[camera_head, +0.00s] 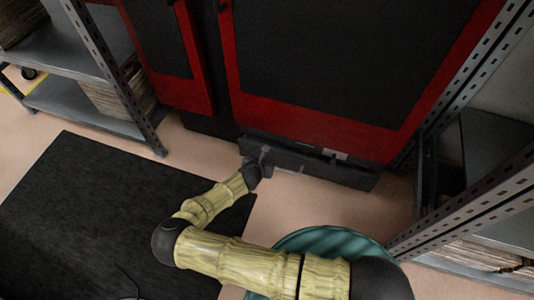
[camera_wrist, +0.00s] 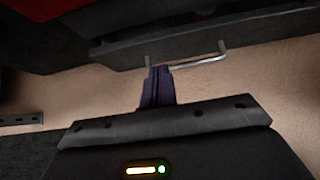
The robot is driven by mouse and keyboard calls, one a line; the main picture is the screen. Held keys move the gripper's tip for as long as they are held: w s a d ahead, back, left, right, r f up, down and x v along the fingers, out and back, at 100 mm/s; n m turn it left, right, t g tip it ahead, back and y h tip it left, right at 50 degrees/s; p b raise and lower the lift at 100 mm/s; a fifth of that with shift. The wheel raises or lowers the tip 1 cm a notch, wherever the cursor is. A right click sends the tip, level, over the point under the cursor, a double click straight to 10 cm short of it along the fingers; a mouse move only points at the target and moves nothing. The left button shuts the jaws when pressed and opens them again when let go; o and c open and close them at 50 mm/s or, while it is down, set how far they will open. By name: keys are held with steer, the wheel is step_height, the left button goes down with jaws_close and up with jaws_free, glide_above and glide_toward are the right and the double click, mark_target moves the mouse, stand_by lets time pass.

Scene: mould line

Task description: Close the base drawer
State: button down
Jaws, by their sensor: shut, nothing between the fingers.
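The base drawer (camera_head: 330,172) is a long dark drawer under the red and black cabinet. It stands out a little from the cabinet, and a narrow gap with something pale inside shows along its top. My gripper (camera_head: 265,153) is at the left part of the drawer front, low over the floor. In the wrist view the drawer front (camera_wrist: 255,28) runs across the top, with a thin metal handle (camera_wrist: 202,61) on it. The shut, empty fingers (camera_wrist: 160,72) point at the handle's left end; I cannot tell whether they touch it.
The red and black cabinet (camera_head: 300,128) rises behind the drawer. Metal shelving stands at left (camera_head: 75,105) and right (camera_head: 450,215). A black mat (camera_head: 90,220) covers the floor at left. A ribbed teal round object (camera_head: 330,240) is partly hidden behind my arm. Bare floor shows before the drawer.

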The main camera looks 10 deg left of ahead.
steer(key=p+v, duration=0.2)
steer(key=v, duration=0.4)
steer(key=shift+s, duration=0.15)
